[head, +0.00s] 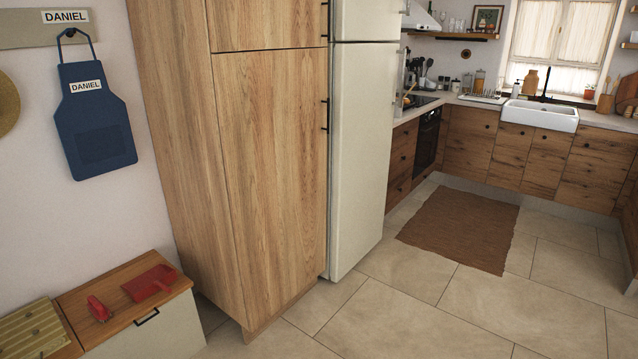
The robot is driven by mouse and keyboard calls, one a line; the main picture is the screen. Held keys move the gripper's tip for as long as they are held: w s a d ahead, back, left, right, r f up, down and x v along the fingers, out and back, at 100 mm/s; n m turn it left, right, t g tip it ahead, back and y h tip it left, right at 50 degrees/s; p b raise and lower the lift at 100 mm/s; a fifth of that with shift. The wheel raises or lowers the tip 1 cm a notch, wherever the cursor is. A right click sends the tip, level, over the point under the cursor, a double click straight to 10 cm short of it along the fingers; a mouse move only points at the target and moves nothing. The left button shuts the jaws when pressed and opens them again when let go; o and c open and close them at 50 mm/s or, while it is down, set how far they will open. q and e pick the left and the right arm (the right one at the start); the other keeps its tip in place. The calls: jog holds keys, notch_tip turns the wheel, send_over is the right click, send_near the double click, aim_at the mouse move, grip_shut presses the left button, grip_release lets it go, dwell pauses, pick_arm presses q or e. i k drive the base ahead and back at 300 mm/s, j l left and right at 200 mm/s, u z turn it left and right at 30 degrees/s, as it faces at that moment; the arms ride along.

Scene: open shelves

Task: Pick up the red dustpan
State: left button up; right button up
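The red dustpan (150,284) lies on the wooden top of a low cabinet (115,297) at the lower left, near the cabinet's right end. Nothing covers the dustpan. Neither of my grippers shows in the head view.
A tall wooden cupboard (270,160) stands right of the low cabinet, with a fridge (362,150) beside it. A slatted greenish object (32,332) is at the lower left corner. A blue apron (95,120) hangs above. The tiled floor (400,318) is clear; a brown rug (460,230) lies farther back.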

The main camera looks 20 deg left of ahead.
aim_at(140, 288)
jog(key=i+u, duration=0.35)
jog(key=i, duration=0.15)
jog(key=i+u, duration=0.4)
jog(key=i+l+u, duration=0.35)
jog(key=i, duration=0.25)
